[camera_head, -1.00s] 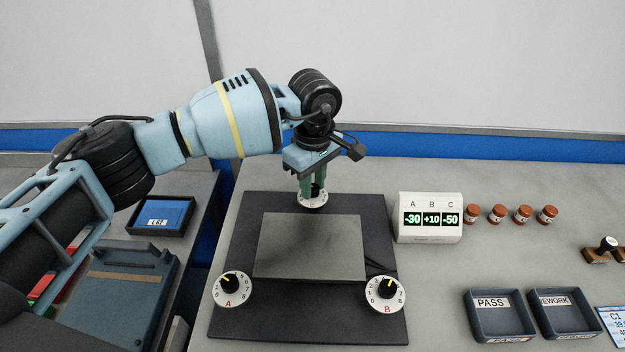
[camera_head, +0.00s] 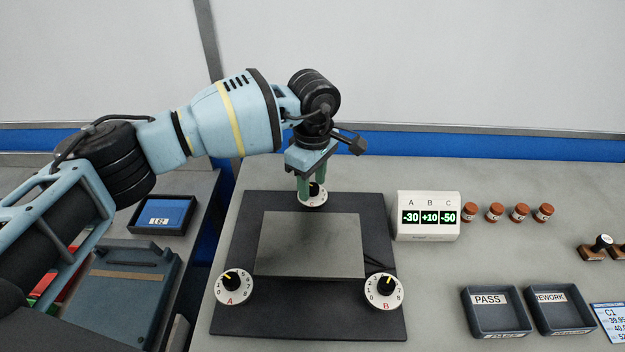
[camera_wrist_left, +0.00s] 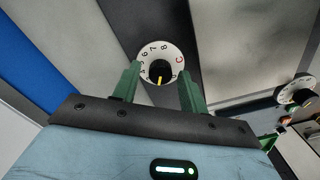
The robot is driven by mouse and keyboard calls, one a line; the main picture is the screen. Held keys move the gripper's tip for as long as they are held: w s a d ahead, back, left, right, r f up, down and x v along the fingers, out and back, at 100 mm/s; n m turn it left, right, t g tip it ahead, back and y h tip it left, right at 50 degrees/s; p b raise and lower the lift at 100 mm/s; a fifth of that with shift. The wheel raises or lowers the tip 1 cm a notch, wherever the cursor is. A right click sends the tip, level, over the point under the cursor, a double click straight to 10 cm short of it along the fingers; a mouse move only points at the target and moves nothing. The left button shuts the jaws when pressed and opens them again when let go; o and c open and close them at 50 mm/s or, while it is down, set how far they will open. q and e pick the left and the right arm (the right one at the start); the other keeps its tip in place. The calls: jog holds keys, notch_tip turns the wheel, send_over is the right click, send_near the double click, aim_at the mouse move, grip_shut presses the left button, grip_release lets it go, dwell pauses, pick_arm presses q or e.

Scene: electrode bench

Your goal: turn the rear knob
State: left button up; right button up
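The rear knob, marked C (camera_head: 313,199), is a white numbered dial with a black grip at the back edge of the dark base plate. It also shows in the left wrist view (camera_wrist_left: 161,50), its yellow pointer facing the gripper. My left gripper (camera_head: 312,188) comes down on it from above. Its two green fingers are apart, one on each side of the black grip. In the left wrist view (camera_wrist_left: 160,75) gaps show between fingers and grip. My right gripper is not in view.
Knobs A (camera_head: 233,287) and B (camera_head: 384,290) sit at the front corners of the base plate (camera_head: 300,322), around a raised grey plate (camera_head: 310,245). A display (camera_head: 428,216) reads -30, +10, -50. Brown-capped vials and PASS (camera_head: 497,325) and REWORK (camera_head: 562,322) trays are at right.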

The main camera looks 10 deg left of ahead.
aim_at(312, 185)
pick_arm(q)
jog(key=shift+r, duration=0.1)
notch_tip(312, 185, up, 8)
jog(key=shift+f, duration=0.2)
dwell(0.5)
dwell(0.3)
